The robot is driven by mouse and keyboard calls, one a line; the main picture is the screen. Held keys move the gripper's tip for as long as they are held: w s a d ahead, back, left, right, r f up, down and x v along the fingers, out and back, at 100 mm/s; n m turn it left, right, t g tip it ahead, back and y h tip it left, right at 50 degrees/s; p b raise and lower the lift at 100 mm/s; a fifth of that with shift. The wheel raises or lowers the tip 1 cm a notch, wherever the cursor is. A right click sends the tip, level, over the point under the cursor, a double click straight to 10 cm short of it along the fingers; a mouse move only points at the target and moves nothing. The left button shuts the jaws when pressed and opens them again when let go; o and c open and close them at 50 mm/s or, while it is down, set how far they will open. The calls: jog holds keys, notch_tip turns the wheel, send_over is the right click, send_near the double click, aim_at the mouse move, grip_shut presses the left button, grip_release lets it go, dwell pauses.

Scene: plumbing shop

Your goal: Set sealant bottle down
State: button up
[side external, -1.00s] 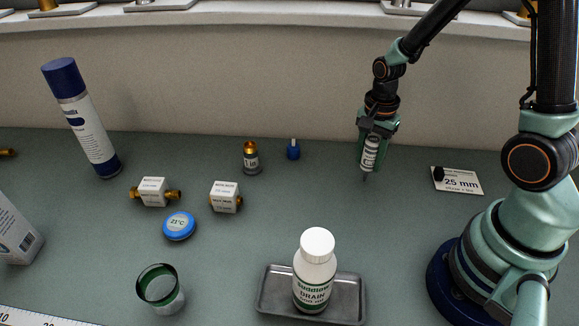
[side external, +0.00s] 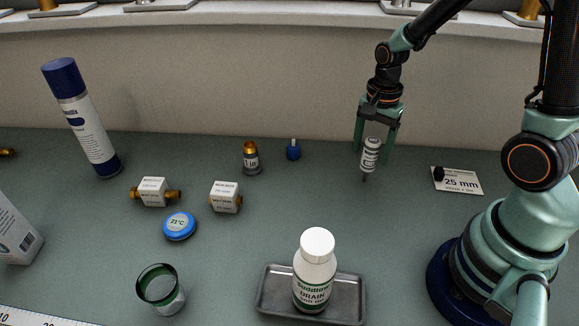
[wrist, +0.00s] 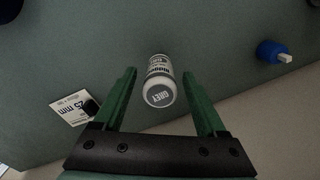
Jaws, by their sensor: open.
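The sealant bottle (side external: 370,154) is small and pale with a dark nozzle pointing down at the bench, slightly tilted in the side view. In the wrist view, its round grey end (wrist: 160,95) faces the camera and carries printed letters. My gripper (side external: 372,158) points down with its green fingers apart, one on each side of the bottle. In the wrist view, clear gaps show between the bottle and both fingers of my gripper (wrist: 159,74). The nozzle tip appears at the bench surface, but I cannot tell whether it touches.
A "25 mm" card (side external: 461,181) with a black piece lies right of the bottle. A blue cap-like part (side external: 293,151) and a brass-topped vial (side external: 251,160) stand to the left. A metal tray (side external: 347,300) holds a white drain bottle (side external: 316,270) in front. The bench between is clear.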

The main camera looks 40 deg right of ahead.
notch_tip(320, 180, up, 9)
jog(key=shift+f, duration=0.1)
jog(key=shift+a+r+n, duration=0.15)
jog(key=shift+r+n, duration=0.25)
jog(key=shift+r, duration=0.15)
jog(key=s+a+r+n+t, duration=0.3)
jog(key=a+r+n+t, duration=0.2)
jog(key=n, duration=1)
notch_tip(320, 180, up, 2)
jog(key=shift+s+a+r+t, duration=0.15)
jog(key=shift+a+r+t, duration=0.15)
jog(key=shift+a, duration=0.2)
